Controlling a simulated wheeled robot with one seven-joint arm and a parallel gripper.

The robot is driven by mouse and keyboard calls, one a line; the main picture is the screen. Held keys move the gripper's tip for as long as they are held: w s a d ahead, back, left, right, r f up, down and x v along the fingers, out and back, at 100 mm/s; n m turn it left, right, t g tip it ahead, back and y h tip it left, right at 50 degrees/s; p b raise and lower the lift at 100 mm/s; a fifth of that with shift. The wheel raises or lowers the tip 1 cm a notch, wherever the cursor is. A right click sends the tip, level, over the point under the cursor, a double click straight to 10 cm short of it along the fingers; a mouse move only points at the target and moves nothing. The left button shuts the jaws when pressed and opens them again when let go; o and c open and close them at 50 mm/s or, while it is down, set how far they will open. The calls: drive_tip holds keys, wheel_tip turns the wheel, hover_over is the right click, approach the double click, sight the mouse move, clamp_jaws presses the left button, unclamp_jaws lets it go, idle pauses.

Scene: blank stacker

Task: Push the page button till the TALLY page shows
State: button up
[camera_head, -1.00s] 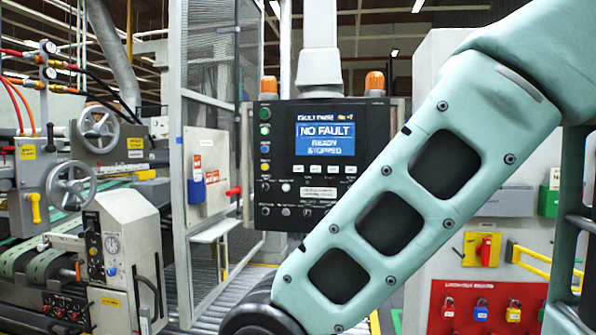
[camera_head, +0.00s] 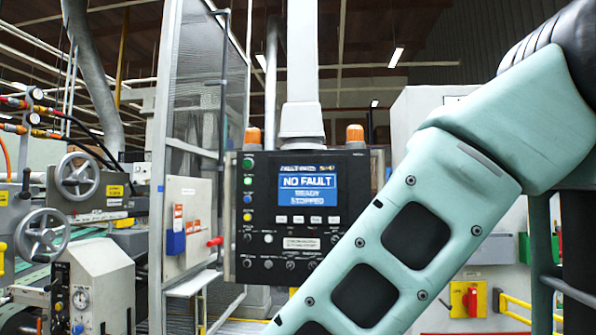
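The control panel (camera_head: 262,235) is a dark box hanging from a pale column. Its blue screen (camera_head: 308,188) reads "NO FAULT", "READY", "STOPPED", under a heading that looks like "FAULT PAGE". A row of pale buttons (camera_head: 307,219) sits just below the screen. Coloured buttons (camera_head: 248,190) run down the left side, and dark knobs line the lower part. I cannot tell which one is the page button. My pale green arm crosses the right side and covers the panel's lower right corner. My gripper is out of view.
Two orange beacons stand on top of the panel, one of them at the right (camera_head: 355,134). A mesh guard door (camera_head: 205,110) stands left of it. A machine with handwheels (camera_head: 76,176) fills the far left. A yellow-and-red switch (camera_head: 467,299) is at the lower right.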

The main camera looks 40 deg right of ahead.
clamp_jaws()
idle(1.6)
